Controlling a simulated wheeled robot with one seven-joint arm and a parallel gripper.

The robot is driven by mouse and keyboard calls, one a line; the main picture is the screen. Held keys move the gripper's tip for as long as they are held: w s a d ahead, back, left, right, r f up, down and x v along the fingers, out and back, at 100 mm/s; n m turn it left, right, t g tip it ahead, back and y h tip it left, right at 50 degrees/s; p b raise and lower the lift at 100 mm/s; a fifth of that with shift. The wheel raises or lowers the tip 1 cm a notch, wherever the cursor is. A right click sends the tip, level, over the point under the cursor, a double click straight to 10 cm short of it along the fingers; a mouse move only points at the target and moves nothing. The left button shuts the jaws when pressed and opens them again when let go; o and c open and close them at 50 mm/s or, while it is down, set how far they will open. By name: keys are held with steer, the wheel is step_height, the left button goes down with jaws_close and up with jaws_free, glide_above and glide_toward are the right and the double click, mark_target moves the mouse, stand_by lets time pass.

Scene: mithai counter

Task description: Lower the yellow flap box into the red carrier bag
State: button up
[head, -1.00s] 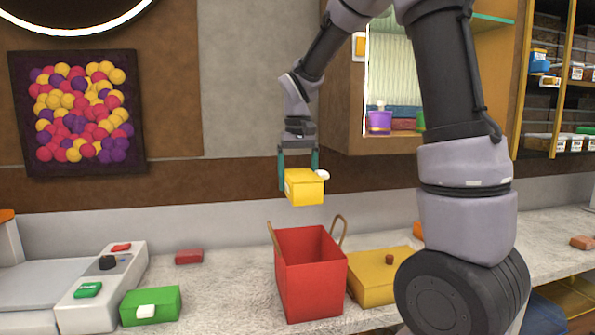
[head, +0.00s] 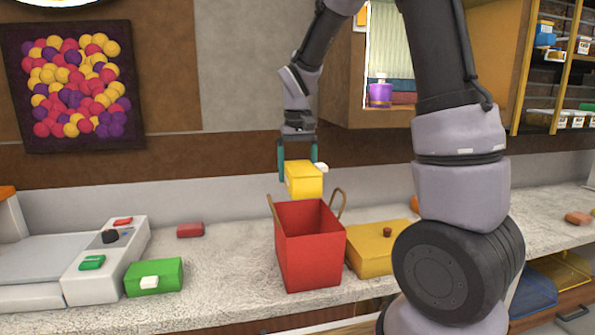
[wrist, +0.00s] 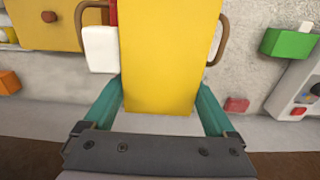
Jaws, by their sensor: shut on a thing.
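The yellow flap box (head: 304,181) with a white tab hangs in my gripper (head: 297,170), just above the open mouth of the red carrier bag (head: 310,250). The bag stands upright on the counter, with a tan handle on each side. In the wrist view the yellow box (wrist: 172,60) fills the middle between the teal fingers of my gripper (wrist: 160,100). It hides most of the bag, whose handles (wrist: 222,35) show on both sides. I cannot tell whether the box's lower edge is inside the rim.
A yellow box with a brown knob (head: 372,250) stands close right of the bag. A green box (head: 154,277) and a small red box (head: 190,230) lie to the left, near a grey-white machine (head: 105,260). The counter (head: 225,285) between them is clear.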

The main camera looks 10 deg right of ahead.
steer(key=shift+f, duration=0.45)
stand_by(0.7)
steer(key=shift+f, duration=0.95)
steer(key=shift+f, duration=1.2)
steer(key=shift+f, duration=0.1)
steer(key=shift+f, duration=1.1)
steer(key=shift+f, duration=0.15)
steer(key=shift+f, duration=1.05)
steer(key=shift+f, duration=0.15)
